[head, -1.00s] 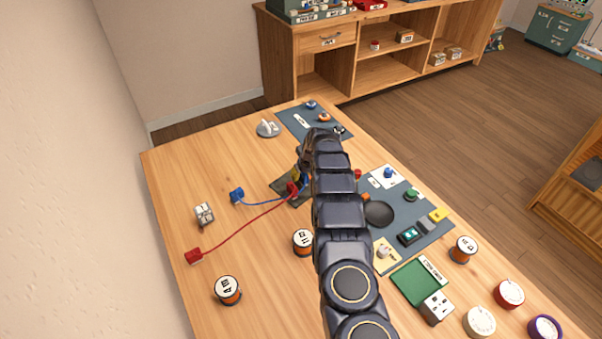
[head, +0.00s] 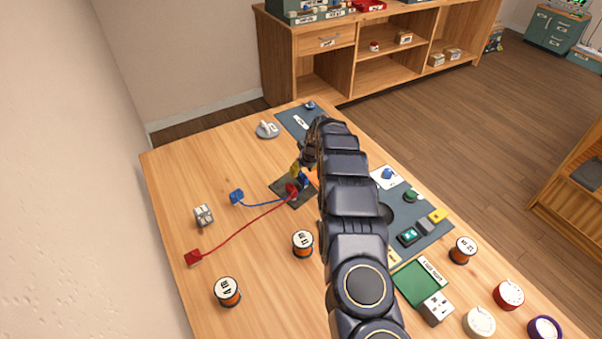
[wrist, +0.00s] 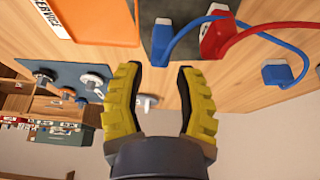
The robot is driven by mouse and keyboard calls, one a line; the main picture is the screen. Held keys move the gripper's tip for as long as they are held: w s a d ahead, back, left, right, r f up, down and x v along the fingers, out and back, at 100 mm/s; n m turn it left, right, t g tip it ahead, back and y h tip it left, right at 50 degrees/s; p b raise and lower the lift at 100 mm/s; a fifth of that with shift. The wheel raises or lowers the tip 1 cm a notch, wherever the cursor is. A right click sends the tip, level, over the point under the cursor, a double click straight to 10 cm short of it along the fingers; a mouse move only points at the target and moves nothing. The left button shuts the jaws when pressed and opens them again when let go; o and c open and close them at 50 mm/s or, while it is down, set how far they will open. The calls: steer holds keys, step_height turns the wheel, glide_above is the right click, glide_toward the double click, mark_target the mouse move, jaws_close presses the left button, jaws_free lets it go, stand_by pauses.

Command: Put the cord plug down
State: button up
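A blue plug (head: 237,196) and a red plug (head: 193,257) lie apart on the left of the wooden table, each at the end of its own cord. The cords run to a dark plate (head: 290,201), where their other ends, blue and red, sit close together; these show in the wrist view as a red end (wrist: 213,40) and a blue end. The blue plug also shows in the wrist view (wrist: 277,73). My gripper (wrist: 160,75) has its yellow fingers spread with nothing between them. In the head view it is partly hidden by my arm, near the plate.
A grey-white handled piece (head: 267,129) and a blue-grey mat (head: 290,118) lie at the far end. Labelled spools (head: 303,243) stand in front, and a small white block (head: 204,215) at left.

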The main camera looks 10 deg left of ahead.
steer(key=v, duration=0.8)
steer(key=shift+s+d+r, duration=0.1)
steer(key=shift+r, duration=0.15)
steer(key=s+d+r+m+g, duration=0.1)
steer(key=s+d+r+m, duration=0.1)
steer(key=s+d+r, duration=0.45)
steer(key=s+d+r+m+g, duration=0.1)
steer(key=s+d+r, duration=0.3)
steer(key=s+r, duration=0.5)
steer(key=s+d+m+g+h, duration=0.1)
steer(key=s+d, duration=0.3)
steer(key=s, duration=0.5)
steer(key=s+d+r+m+g+h, duration=0.1)
steer(key=s+d+m, duration=0.2)
steer(key=s, duration=0.7)
steer(key=s+d+m+g+h, duration=0.1)
steer(key=s+d, duration=0.4)
steer(key=s, duration=0.5)
steer(key=shift+d+r+m, duration=0.25)
steer(key=shift+d+m, duration=0.05)
steer(key=shift+m, duration=0.2)
